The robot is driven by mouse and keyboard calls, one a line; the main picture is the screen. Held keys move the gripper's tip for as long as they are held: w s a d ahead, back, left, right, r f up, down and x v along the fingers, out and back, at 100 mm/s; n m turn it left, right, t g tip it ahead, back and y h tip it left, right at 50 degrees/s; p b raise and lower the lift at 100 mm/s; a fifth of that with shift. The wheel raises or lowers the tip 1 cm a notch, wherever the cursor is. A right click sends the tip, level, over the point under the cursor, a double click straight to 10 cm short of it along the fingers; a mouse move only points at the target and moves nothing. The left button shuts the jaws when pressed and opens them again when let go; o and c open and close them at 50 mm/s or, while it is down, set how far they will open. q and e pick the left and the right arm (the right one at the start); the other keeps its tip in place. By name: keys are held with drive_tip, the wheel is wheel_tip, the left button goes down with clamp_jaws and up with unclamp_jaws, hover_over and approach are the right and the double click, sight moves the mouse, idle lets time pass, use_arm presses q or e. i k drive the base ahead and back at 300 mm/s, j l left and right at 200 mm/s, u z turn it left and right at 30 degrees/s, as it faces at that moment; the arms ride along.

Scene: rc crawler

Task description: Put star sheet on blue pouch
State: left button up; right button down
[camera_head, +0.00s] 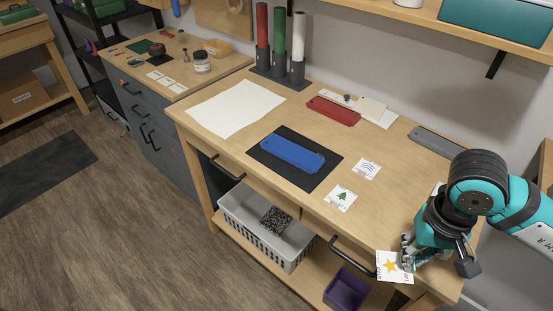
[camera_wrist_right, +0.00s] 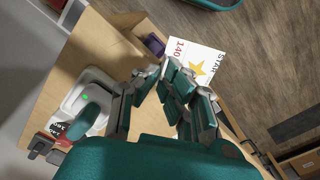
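The star sheet (camera_head: 389,266), white with a yellow star, sticks out past the front right edge of the table. My right gripper (camera_head: 408,258) is shut on its right side. In the right wrist view the star sheet (camera_wrist_right: 190,52) shows beyond the closed fingertips (camera_wrist_right: 168,75), with part of it hidden by them. The blue pouch (camera_head: 292,153) lies flat on a black mat (camera_head: 325,178) at the middle of the table, left of and farther back than the gripper. Nothing lies on it. My left gripper is not in view.
A tree sheet (camera_head: 341,198) and a wavy-line sheet (camera_head: 366,168) lie between the pouch and my right gripper. A red pouch (camera_head: 333,111) and a grey pouch (camera_head: 437,143) lie farther back. A purple bin (camera_head: 346,289) and a grey basket (camera_head: 265,235) stand below.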

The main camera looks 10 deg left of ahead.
sight(291, 150)
drive_tip(key=l+u, duration=0.1)
drive_tip(key=u, duration=0.35)
drive_tip(key=l+u, duration=0.15)
drive_tip(key=u, duration=0.25)
drive_tip(key=l+u, duration=0.15)
drive_tip(key=u, duration=0.3)
drive_tip(key=l+u, duration=0.15)
drive_tip(key=u, duration=0.25)
drive_tip(key=k+l, duration=0.1)
drive_tip(key=l, duration=0.4)
drive_tip(key=u, duration=0.05)
